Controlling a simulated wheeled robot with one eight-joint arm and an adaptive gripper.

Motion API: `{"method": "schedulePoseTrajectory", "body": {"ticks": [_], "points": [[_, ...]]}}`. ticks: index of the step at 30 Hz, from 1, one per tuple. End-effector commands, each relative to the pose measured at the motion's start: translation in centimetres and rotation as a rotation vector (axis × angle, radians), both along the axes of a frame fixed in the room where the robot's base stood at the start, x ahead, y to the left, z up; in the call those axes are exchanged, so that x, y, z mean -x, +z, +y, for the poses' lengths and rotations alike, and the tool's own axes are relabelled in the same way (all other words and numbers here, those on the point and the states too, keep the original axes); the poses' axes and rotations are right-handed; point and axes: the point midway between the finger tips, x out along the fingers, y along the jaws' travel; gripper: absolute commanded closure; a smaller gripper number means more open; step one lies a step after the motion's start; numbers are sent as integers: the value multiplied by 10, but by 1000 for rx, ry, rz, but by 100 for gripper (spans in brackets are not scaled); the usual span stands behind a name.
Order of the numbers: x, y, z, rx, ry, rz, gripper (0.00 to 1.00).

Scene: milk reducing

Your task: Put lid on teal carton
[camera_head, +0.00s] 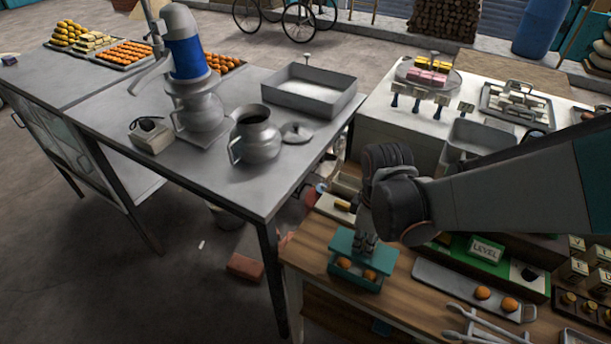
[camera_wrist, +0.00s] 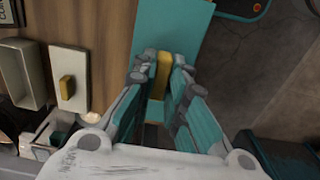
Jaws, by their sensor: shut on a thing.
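The teal carton (camera_head: 354,284) stands on the wooden counter in the head view, with orange round items inside it. My gripper (camera_head: 366,243) is directly over the carton's rear part and points down. It is shut on the yellow handle (camera_wrist: 162,75) of a flat teal lid (camera_head: 345,243). The lid also shows in the wrist view (camera_wrist: 178,25). The lid covers the carton's back from this angle, while the front of the opening and the items show below it. I cannot tell whether the lid touches the rim.
A pale lid with a yellow handle (camera_wrist: 68,78) lies beside a grey open box (camera_wrist: 20,72), left in the wrist view. A tray with orange items (camera_head: 470,290) and tongs (camera_head: 490,323) lie right of the carton. A metal table (camera_head: 250,190) stands to the left.

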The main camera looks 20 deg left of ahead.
Motion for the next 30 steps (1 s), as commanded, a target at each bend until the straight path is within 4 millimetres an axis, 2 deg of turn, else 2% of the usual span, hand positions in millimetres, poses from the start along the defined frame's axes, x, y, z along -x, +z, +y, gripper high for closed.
{"method": "schedulePoseTrajectory", "body": {"ticks": [1, 18, 30], "points": [[9, -2, 3, 0, 15, 0, 97], [7, -48, 3, 0, 12, 0, 97], [6, -51, 2, 0, 9, 0, 97]]}}
